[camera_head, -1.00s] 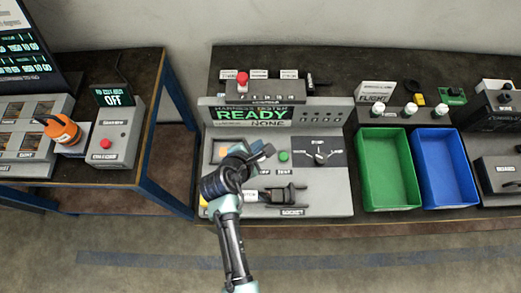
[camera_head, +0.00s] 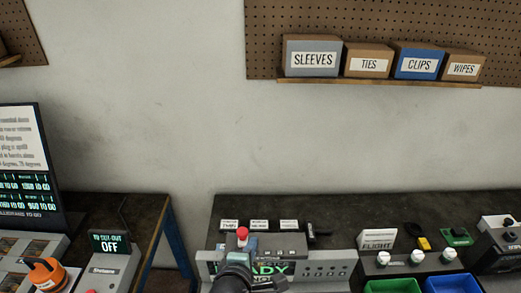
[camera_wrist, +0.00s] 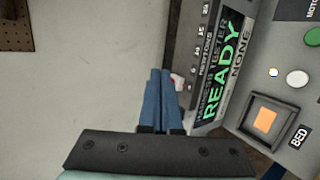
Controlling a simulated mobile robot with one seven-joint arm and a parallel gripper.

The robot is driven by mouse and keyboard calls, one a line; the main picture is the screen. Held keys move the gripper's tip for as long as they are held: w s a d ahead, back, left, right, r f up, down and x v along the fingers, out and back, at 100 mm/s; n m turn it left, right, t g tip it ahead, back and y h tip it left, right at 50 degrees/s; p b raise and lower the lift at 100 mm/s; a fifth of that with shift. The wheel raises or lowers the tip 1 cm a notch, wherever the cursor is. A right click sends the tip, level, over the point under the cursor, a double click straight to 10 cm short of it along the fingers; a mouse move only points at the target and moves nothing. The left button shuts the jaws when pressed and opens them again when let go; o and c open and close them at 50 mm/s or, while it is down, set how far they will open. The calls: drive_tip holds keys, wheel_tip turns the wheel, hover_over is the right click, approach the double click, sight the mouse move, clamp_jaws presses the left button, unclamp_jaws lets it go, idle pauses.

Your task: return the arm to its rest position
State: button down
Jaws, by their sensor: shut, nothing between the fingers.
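My gripper (camera_wrist: 160,76) shows in the wrist view with its two blue fingers pressed together and nothing between them. In the head view, the dark end of my arm (camera_head: 235,272) is at the bottom edge, in front of the harness tester; its fingers are not clear there. The harness tester (camera_head: 340,266) has a screen reading READY and NONE in green and white, which also shows in the wrist view (camera_wrist: 225,65). The fingers appear left of this screen in the wrist view, apart from the lit orange BED button (camera_wrist: 264,119).
A green bin (camera_head: 392,286) and a blue bin (camera_head: 455,284) are at right. An orange item (camera_head: 46,274) and a CUT-OUT box reading OFF (camera_head: 110,262) are at left. Labelled boxes (camera_head: 313,58) sit on the wall shelf.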

wheel_tip(320, 180, up, 27)
drive_tip(key=w+m+t+y+b, duration=0.1)
drive_tip(key=w+m+t+b, duration=0.15)
drive_tip(key=m+t, duration=0.5)
drive_tip(key=s+d+r+m+t+y+b, duration=0.1)
drive_tip(key=s+r+m+t, duration=0.3)
drive_tip(key=s+r, duration=0.4)
drive_tip(key=s+d+r+m+t+b, duration=0.1)
drive_tip(key=s+r+m+t, duration=0.3)
drive_tip(key=s+r, duration=0.5)
wheel_tip(320, 180, up, 8)
drive_tip(key=shift+f+m+y, duration=0.25)
drive_tip(key=shift+m+y, duration=0.15)
drive_tip(key=shift+m, duration=0.35)
drive_tip(key=shift+f, duration=0.1)
